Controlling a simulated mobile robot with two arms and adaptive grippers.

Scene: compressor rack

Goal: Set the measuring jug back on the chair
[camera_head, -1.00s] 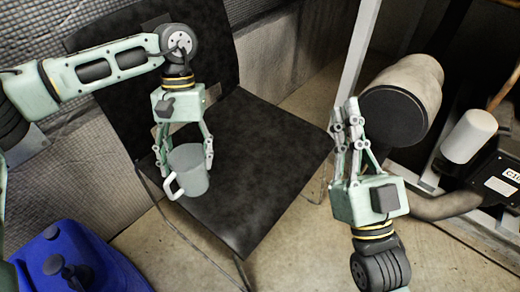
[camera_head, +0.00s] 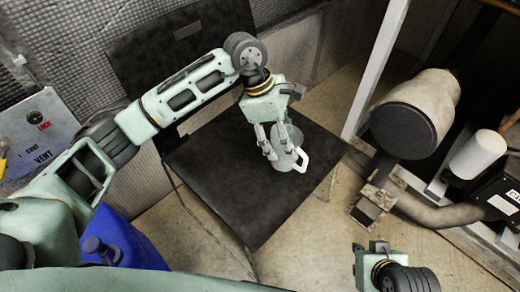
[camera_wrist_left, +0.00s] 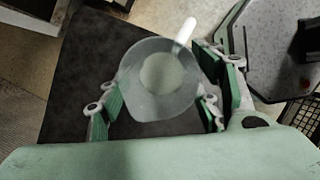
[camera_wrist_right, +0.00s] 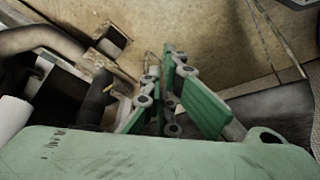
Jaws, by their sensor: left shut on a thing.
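The measuring jug (camera_head: 283,158), clear grey with a white handle, is held by my left gripper (camera_head: 279,141) over the right part of the black chair's seat (camera_head: 220,175). It looks upright; I cannot tell whether its base touches the seat. In the left wrist view the jug (camera_wrist_left: 158,85) is between the two fingers, its handle toward the upper right, with the dark seat (camera_wrist_left: 85,60) beneath. My right gripper (camera_wrist_right: 161,88) has its fingers together and empty in the right wrist view; its fingertips are hidden in the head view.
A grey cylinder (camera_head: 415,112) and a curved pipe (camera_head: 430,208) stand right of the chair, beside a pale upright post (camera_head: 376,70). A blue container (camera_head: 125,240) is at the lower left. A panel with a red lock label (camera_head: 40,125) is at the left.

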